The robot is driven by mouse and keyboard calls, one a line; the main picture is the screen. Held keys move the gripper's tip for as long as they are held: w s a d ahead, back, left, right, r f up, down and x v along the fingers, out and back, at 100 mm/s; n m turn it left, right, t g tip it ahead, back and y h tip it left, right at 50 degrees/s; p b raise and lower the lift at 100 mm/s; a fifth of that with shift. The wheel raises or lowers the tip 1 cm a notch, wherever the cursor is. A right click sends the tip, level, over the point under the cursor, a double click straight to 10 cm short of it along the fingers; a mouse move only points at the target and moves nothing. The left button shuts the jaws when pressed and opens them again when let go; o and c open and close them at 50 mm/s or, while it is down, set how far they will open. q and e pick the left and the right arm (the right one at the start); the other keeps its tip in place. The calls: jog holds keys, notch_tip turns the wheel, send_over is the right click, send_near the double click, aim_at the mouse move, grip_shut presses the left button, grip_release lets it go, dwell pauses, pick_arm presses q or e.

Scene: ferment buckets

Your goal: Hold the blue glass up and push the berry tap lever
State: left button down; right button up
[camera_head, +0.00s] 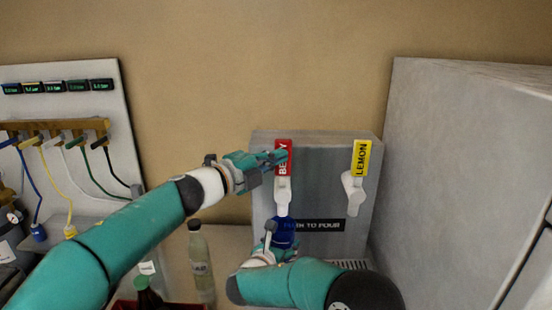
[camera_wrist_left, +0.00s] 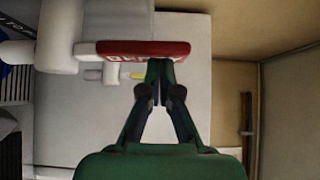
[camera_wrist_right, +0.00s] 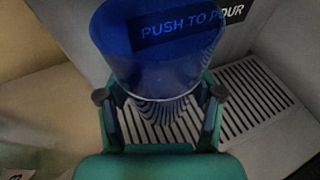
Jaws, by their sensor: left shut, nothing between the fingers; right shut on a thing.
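The grey dispenser (camera_head: 325,185) carries a red berry tap lever (camera_head: 284,146) and a yellow lemon lever (camera_head: 361,157). My left gripper (camera_head: 282,156) is shut and empty, its tips at the red lever; in the left wrist view the closed fingertips (camera_wrist_left: 160,66) overlap the edge of the red lever (camera_wrist_left: 125,48). I cannot tell if they press on it. My right gripper (camera_wrist_right: 160,105) is shut on the blue glass (camera_wrist_right: 158,50), upright below the berry spout. In the head view the glass (camera_head: 284,233) is partly hidden by the gripper. I see no drink in it.
A slatted drip tray (camera_wrist_right: 255,95) lies under the taps. A board with coloured hoses (camera_head: 70,140) is at far left. A large grey block (camera_head: 470,180) closes off the right.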

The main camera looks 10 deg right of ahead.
aim_at(276, 148)
pick_arm(q)
jog(key=shift+w+d+r, duration=0.15)
jog(key=shift+w+d, duration=0.05)
jog(key=shift+w, duration=0.75)
jog(key=shift+w+d+r, duration=0.1)
jog(key=shift+w+d, duration=0.05)
jog(key=shift+w, duration=0.75)
jog(key=shift+r, duration=0.1)
pick_arm(e)
jog(key=shift+s+r, duration=0.1)
jog(key=shift+r, duration=0.05)
pick_arm(q)
jog(key=shift+w+a, duration=0.1)
jog(key=shift+w, duration=0.05)
dwell(2.9)
jog(key=shift+s+r, duration=0.15)
jog(key=shift+s, duration=0.4)
pick_arm(e)
jog(key=shift+w, duration=0.2)
pick_arm(q)
jog(key=shift+s+a+r, duration=0.15)
jog(key=shift+s+r, duration=0.15)
jog(key=shift+s, duration=0.25)
jog(key=shift+s+a+r, duration=0.1)
jog(key=shift+s+r, duration=0.15)
jog(key=shift+s, duration=0.3)
jog(key=s+a+r, duration=0.3)
jog(key=s+a, duration=0.2)
jog(key=a, duration=0.3)
jog(key=shift+s+a+r, duration=0.1)
